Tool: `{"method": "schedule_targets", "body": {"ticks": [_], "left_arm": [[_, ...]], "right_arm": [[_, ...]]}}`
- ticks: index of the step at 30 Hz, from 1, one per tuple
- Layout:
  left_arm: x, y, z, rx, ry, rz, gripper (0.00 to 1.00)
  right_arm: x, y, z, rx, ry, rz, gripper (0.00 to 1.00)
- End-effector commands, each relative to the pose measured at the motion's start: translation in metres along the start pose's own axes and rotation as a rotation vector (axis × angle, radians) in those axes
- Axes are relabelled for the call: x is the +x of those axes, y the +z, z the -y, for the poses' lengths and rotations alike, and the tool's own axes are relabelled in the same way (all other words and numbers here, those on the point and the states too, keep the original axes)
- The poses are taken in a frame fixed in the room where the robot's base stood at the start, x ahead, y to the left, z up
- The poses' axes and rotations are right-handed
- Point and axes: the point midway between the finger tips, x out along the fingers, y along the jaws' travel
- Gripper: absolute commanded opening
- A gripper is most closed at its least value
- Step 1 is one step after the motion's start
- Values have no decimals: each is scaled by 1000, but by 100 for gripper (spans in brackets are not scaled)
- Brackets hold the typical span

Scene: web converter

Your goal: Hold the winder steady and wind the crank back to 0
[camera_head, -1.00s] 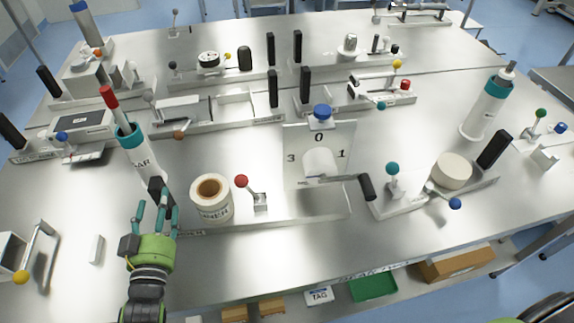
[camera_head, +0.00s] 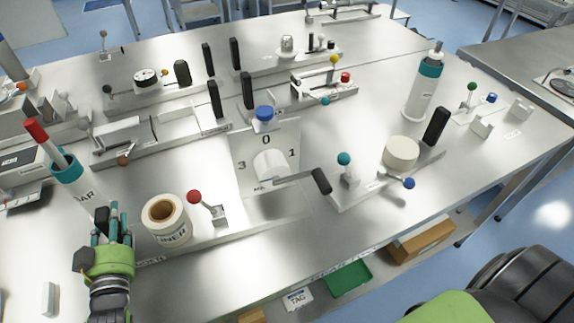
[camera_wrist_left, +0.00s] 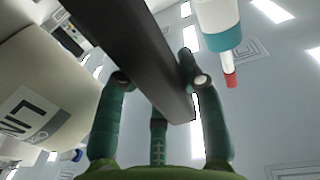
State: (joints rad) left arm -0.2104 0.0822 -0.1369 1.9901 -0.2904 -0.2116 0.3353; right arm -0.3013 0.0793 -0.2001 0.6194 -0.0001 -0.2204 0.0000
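The winder has an upright plate (camera_head: 286,138) with a blue knob (camera_head: 264,114) on top and the marks 0, 3 and 1. A white hub (camera_head: 268,164) sits in its middle. The crank arm points right, below the 1, and ends in a black grip (camera_head: 321,181). A black upright handle (camera_head: 102,222) stands at the left end of the winder's base; in the left wrist view it is a dark bar (camera_wrist_left: 140,50). My left gripper (camera_head: 114,218) has its fingers on both sides of this handle, seemingly touching it. My right gripper is out of view.
A white label roll (camera_head: 166,222) and a red-knobbed lever (camera_head: 205,205) stand between my left gripper and the plate. A teal-collared bottle with a red tip (camera_head: 66,168) stands behind the gripper. A teal-knobbed fixture (camera_head: 345,168) is close right of the crank grip.

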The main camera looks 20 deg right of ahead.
Motion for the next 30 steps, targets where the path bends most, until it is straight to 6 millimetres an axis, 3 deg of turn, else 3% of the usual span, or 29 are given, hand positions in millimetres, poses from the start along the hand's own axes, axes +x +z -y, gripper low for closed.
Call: {"method": "schedule_targets", "body": {"ticks": [13,30], "left_arm": [[1,-8,-1,-20,4,-19,0],[0,4,-1,-12,1,-6,0]], "right_arm": [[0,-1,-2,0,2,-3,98],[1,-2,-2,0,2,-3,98]]}}
